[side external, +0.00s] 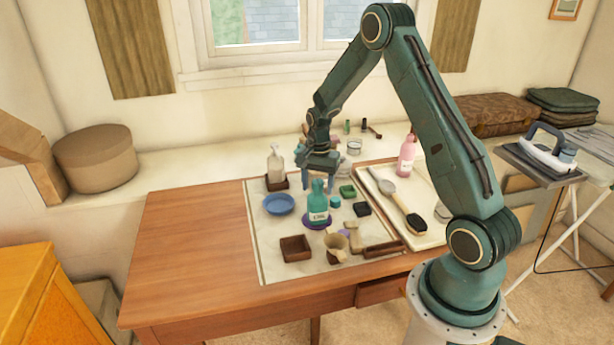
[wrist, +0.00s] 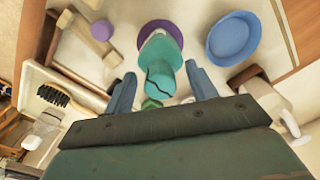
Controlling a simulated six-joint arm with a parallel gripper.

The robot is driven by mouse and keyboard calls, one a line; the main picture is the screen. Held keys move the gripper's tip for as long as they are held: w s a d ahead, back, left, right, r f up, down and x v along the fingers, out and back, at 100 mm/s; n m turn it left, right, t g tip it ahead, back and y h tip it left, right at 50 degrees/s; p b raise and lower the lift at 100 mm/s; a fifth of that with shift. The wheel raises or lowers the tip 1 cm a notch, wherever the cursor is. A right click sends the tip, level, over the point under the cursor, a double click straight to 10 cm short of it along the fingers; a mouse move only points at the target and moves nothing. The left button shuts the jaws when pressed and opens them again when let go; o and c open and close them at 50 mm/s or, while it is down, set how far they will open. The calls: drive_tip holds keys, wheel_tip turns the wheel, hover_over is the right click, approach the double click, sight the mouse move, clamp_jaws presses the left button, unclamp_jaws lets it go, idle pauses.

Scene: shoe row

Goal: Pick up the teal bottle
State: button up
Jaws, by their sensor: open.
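The teal bottle (side external: 318,205) stands upright on a purple disc (side external: 316,222) on the pale mat, with a light label on its front. In the wrist view the bottle (wrist: 161,55) is seen from above, its top towards my gripper and the purple disc (wrist: 155,28) beyond its base. My gripper (side external: 318,186) is open above and behind the bottle in the side view. In the wrist view its two blue fingers (wrist: 158,82) are spread, with the bottle's top showing between them. I cannot tell whether either finger touches it.
A blue bowl (side external: 278,204) and a clear pump bottle on a brown block (side external: 277,182) are to the left. A white tray (side external: 420,237) with brushes and a pink bottle (side external: 407,156) are right. The table's left is clear.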

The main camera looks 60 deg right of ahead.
idle(0.4)
clamp_jaws()
drive_tip(key=shift+r, duration=0.2)
wheel_tip(320, 180, up, 20)
drive_tip(key=shift+f, duration=0.15)
idle(0.7)
idle(0.4)
